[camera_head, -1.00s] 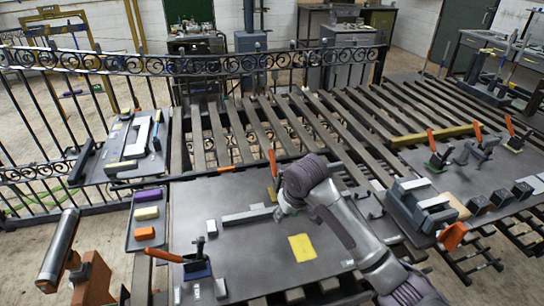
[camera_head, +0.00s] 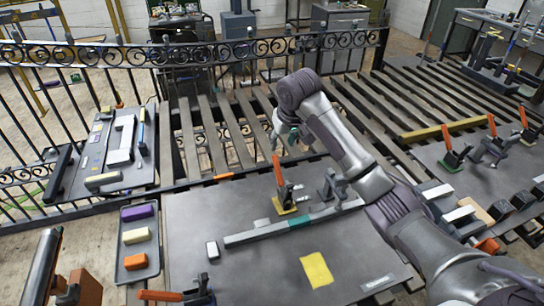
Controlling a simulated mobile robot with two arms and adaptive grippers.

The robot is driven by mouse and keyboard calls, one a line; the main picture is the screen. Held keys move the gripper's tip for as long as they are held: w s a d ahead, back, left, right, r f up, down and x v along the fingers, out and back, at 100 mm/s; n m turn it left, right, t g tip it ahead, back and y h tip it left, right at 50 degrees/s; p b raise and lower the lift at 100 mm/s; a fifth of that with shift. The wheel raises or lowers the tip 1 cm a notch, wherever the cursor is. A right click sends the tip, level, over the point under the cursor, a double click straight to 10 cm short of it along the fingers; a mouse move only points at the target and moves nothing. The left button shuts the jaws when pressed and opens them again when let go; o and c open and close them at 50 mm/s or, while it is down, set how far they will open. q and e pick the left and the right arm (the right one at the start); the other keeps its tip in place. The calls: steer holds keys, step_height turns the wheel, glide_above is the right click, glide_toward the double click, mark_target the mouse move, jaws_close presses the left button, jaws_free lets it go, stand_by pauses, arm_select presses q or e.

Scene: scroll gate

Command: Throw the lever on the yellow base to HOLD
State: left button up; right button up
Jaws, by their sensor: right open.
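The lever on the yellow base (camera_head: 291,222) stands on the dark grey board in the middle of the view. Its orange handle (camera_head: 278,171) points up, leaning slightly left. No HOLD mark can be read at this size. My right gripper (camera_head: 284,137) is open and empty, above the handle's tip in the picture and apparently apart from it. My right arm comes in from the lower right. My left gripper is not in view.
A long grey bar (camera_head: 290,222) lies by the yellow base, with a grey clamp (camera_head: 332,188) to the right. A yellow patch (camera_head: 316,269) lies in front. A blue-based lever (camera_head: 200,292) stands at the lower left. A tray (camera_head: 138,242) holds coloured blocks.

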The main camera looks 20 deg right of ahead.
steer(key=p, duration=0.1)
glide_toward(277, 163)
steer(key=f, duration=0.1)
steer(key=p+x, duration=0.1)
steer(key=x, duration=0.7)
steer(key=shift+w, duration=0.25)
steer(key=shift+w+f, duration=0.15)
steer(key=shift+f, duration=0.35)
steer(key=shift+c, duration=0.6)
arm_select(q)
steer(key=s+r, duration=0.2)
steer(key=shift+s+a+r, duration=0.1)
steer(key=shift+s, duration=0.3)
arm_select(e)
jaws_close()
